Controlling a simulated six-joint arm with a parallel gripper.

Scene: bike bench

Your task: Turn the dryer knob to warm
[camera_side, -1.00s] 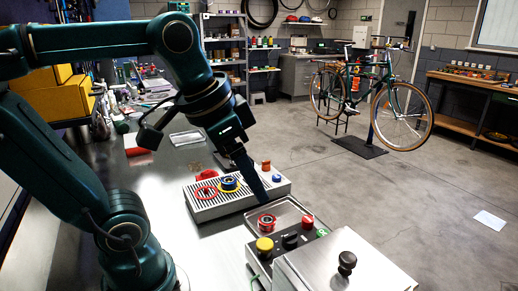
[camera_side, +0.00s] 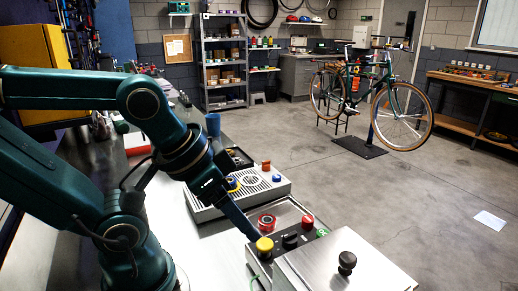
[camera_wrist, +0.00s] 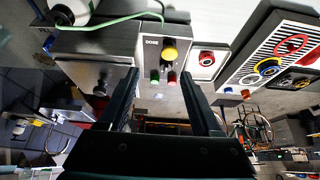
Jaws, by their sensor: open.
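A control panel (camera_side: 277,255) on the bench carries a yellow knob (camera_side: 265,245), a black knob (camera_side: 291,240), a red button (camera_side: 307,221) and a green button (camera_side: 322,232). In the wrist view the yellow knob (camera_wrist: 170,53) sits beside the printed word "DOSE". I cannot read any dryer label, so I cannot tell which knob is the dryer's. My gripper (camera_side: 257,237) points down at the yellow knob's near-left side; whether it touches is unclear. In the wrist view my gripper (camera_wrist: 160,80) is open, its fingers apart, with the panel controls showing between them.
A steel box (camera_side: 345,270) with a black top knob stands right of the panel. A bicycle (camera_side: 375,95) stands beyond.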

